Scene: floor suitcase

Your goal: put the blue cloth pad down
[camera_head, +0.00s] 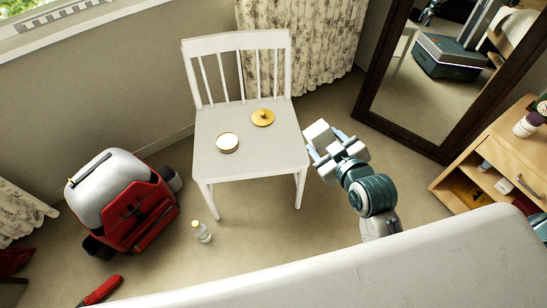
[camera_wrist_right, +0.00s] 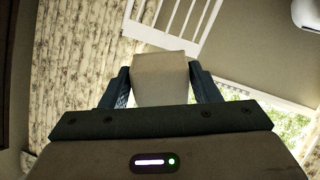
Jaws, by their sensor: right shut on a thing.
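My right gripper (camera_head: 326,147) is at the right of the white chair's seat, its fingers shut on a pale, blocky thing (camera_head: 318,133). In the right wrist view this pale beige block (camera_wrist_right: 160,78) sits between the two dark blue fingers, with its far end showing past the tips. It looks pale rather than blue, and I see no clearly blue cloth pad elsewhere. In the head view the held thing is beside the seat edge; I cannot tell its exact height. My left gripper is not in view.
The white chair (camera_head: 246,161) bears a round tin (camera_head: 227,142) and a gold lid (camera_head: 262,118). A red-and-white case (camera_head: 135,205) and a small bottle (camera_head: 202,232) stand on the floor. A dark-framed mirror (camera_head: 408,85) and wooden cabinet (camera_head: 485,150) are at right.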

